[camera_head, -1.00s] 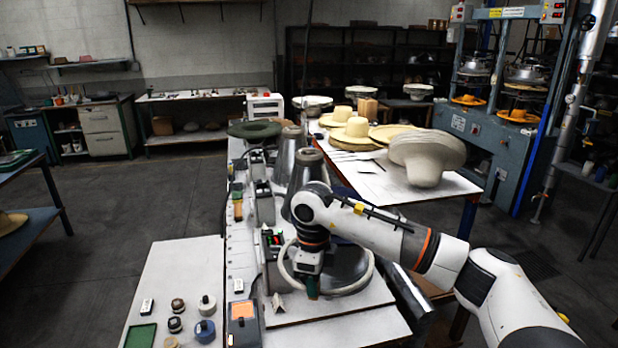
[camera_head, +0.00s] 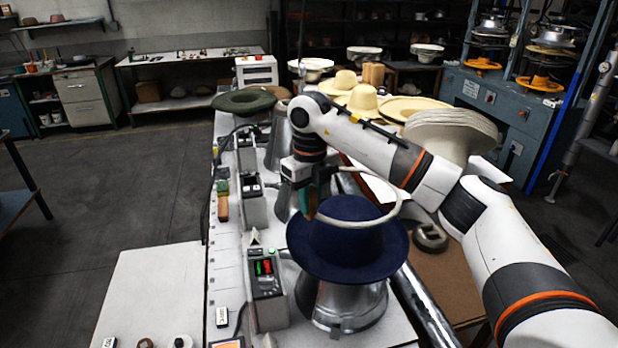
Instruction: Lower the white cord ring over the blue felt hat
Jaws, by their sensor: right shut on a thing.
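The dark blue felt hat (camera_head: 347,264) sits brim-out on a round metal form (camera_head: 340,300) at the front of the bench. My right gripper (camera_head: 308,204) is shut on the left side of the white cord ring (camera_head: 366,222), pointing down by the upper left of the hat's crown. The ring's near arc crosses in front of the upper crown, and its right side rises beyond the crown. My gripper and arm hide part of the ring, so I cannot tell if it encircles the crown. My left gripper is not in view.
Metal cones (camera_head: 277,135) and a green hat (camera_head: 244,101) are farther back. Pale hats (camera_head: 363,102) lie on a table behind my right arm. The white board (camera_head: 150,285) at front left is mostly clear.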

